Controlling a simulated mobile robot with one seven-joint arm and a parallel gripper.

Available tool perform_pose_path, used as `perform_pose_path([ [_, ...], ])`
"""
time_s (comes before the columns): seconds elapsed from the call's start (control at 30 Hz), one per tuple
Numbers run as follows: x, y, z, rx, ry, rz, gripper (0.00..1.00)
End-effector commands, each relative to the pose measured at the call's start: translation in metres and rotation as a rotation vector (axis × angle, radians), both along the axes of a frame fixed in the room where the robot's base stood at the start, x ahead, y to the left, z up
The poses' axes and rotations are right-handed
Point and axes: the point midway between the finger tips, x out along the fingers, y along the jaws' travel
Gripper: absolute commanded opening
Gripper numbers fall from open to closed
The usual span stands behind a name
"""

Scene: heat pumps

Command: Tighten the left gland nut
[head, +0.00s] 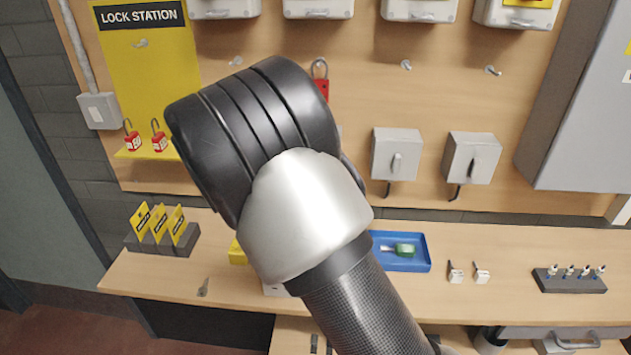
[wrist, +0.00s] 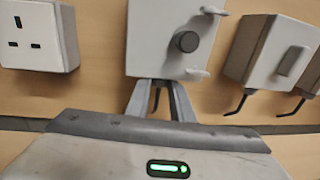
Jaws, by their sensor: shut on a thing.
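In the wrist view, a pale grey box (wrist: 158,50) with a dark round knob hangs on the wooden wall board. My gripper (wrist: 157,84) reaches up to the box's lower edge. Its two fingers stand on either side of a short black cable (wrist: 156,98) below the box, shut on the gland nut there. The nut itself is mostly hidden by the fingers and the box's edge, so its thread and seating cannot be seen. In the head view my arm covers the gripper, the nut and nearly all of this box.
Two grey switch boxes (head: 397,153) (head: 473,157) with black cables hang to the right. In the wrist view, a white socket (wrist: 38,38) is at left and another box (wrist: 272,55) is close at right. The bench below holds a blue tray (head: 425,264) and a dark rack (head: 570,285).

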Motion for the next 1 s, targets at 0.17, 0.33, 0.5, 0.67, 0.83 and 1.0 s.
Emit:
perform_pose_path([
  [0.17, -0.001, -0.0062, 0.0023, -0.002, 0.005, 0.147, 0.0],
  [0.33, -0.0011, -0.0069, 0.0038, -0.005, 0.006, 0.239, 0.0],
  [0.5, -0.0009, -0.008, 0.0043, -0.007, 0.007, 0.313, 0.0],
  [0.67, -0.0014, -0.0066, 0.0036, -0.015, 0.008, 0.386, 0.0],
  [0.83, -0.0004, -0.009, 0.0041, -0.015, 0.006, 0.454, 0.0],
  [1.0, 0.0006, -0.0112, 0.0029, -0.01, 0.005, 0.522, 0.0],
])
